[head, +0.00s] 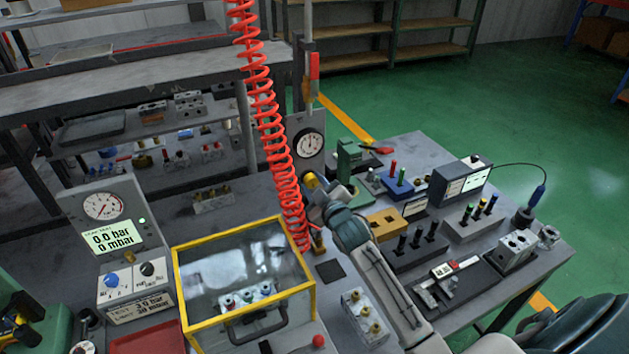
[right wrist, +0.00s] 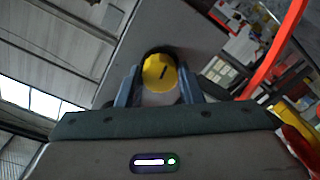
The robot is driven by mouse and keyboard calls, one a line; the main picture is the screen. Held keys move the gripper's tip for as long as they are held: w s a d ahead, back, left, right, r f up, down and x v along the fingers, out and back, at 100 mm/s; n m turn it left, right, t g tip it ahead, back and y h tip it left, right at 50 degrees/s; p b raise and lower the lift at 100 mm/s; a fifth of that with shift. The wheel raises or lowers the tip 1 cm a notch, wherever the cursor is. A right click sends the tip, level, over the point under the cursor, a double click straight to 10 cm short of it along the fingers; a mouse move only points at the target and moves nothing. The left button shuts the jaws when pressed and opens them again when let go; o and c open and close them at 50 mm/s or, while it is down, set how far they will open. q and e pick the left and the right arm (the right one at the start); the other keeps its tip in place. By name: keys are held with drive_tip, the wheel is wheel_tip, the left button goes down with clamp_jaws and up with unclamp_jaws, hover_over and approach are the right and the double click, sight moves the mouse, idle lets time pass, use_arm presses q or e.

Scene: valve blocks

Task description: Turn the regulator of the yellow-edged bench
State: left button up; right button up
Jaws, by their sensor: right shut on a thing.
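The regulator is a yellow round knob (head: 311,181) on a grey upright panel (head: 305,125), below a white dial gauge (head: 309,144). In the right wrist view the yellow knob (right wrist: 159,72), with a dark line mark on its face, sits between my two fingers. My right gripper (head: 317,193) reaches in from the lower right and is shut on this knob; in the right wrist view the gripper (right wrist: 160,88) has one finger on each side. The gauge needle is too small to read surely.
A coiled red hose (head: 270,115) hangs just left of the gripper. A yellow-edged clear box (head: 245,272) stands in front. A test unit (head: 105,225) reads 0.0 bar at left. Valve blocks (head: 420,250) and tools crowd the right bench. Green floor lies beyond.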

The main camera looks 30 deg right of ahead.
drive_tip(key=n+p, duration=0.2)
drive_tip(key=n, duration=0.2)
drive_tip(key=shift+r, duration=0.2)
drive_tip(key=shift+f+n+p, duration=0.1)
drive_tip(key=shift+n+p, duration=0.8)
drive_tip(key=shift+n, duration=0.4)
drive_tip(key=o, duration=1)
drive_tip(key=shift+a, duration=0.1)
drive_tip(key=shift+f, duration=0.1)
